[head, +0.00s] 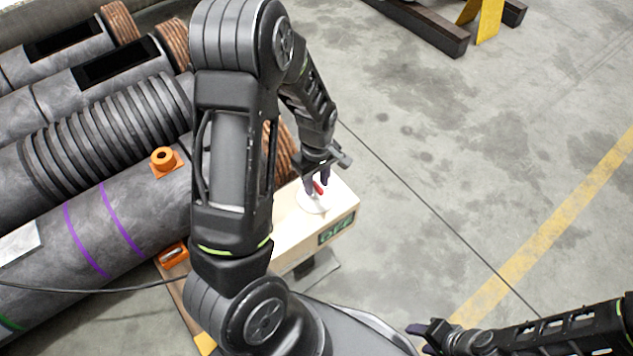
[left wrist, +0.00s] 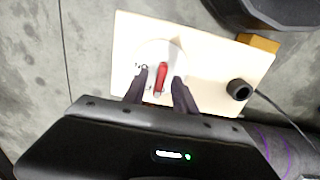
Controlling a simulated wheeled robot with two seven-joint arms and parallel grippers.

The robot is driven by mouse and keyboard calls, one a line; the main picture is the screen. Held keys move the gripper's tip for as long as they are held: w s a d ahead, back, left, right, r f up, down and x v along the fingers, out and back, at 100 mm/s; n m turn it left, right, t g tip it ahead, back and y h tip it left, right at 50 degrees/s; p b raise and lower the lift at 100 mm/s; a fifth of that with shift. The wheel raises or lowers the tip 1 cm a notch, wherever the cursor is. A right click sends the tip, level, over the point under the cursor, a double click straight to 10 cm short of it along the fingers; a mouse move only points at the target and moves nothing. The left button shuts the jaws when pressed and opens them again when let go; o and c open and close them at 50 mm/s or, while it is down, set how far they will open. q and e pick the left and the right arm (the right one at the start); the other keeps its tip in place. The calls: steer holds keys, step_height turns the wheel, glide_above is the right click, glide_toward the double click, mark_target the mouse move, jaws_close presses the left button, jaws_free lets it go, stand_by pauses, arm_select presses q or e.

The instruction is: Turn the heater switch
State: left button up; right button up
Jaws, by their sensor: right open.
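The heater switch is a red handle (left wrist: 161,77) on a round white dial (left wrist: 170,50), set on the pale top of a cream box (head: 290,228). In the head view the handle (head: 319,188) is partly covered by my left gripper (head: 317,184). In the left wrist view my left gripper (left wrist: 158,97) has its two dark fingers apart, one on each side of the red handle, with gaps between. My right gripper (head: 425,338) is open and empty at the lower right of the head view, over the floor, far from the box.
A green label (head: 337,229) is on the box side. Large grey barrels (head: 110,225) with copper coils fill the left. A black round connector (left wrist: 239,89) with a cable sits on the box top. Yellow-and-dark steel supports (head: 487,20) stand at the back. The floor at right is clear.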

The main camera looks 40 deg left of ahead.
arm_select(q)
jaws_close()
stand_by(0.4)
steer(key=shift+m, duration=0.5)
steer(key=m+p, duration=0.1)
steer(key=m, duration=0.1)
steer(key=shift+m, duration=0.4)
steer(key=m, duration=0.4)
steer(key=shift+m+p, duration=0.3)
steer(key=shift+p, duration=0.1)
steer(key=m, duration=0.4)
steer(key=shift+m+p, duration=0.3)
steer(key=m, duration=0.5)
steer(key=shift+p, duration=0.35)
